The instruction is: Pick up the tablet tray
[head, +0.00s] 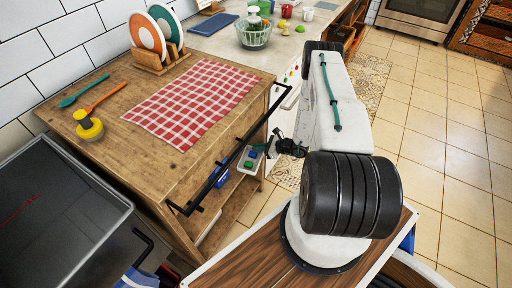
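A small pale grey tray (241,164) with green and blue pieces in it, which looks like the tablet tray, shows beside the right end of the wooden counter, below its top. Part of it is hidden behind the black rail. My gripper (272,143) is small and dark in the head view, just right of the tray and close to it. My white arm hides part of the area around it. I cannot tell whether the fingers touch the tray, or whether they are open or shut.
A black rail (232,157) runs along the wooden counter's front edge. Open shelves lie below. Tiled floor (455,150) is clear at right.

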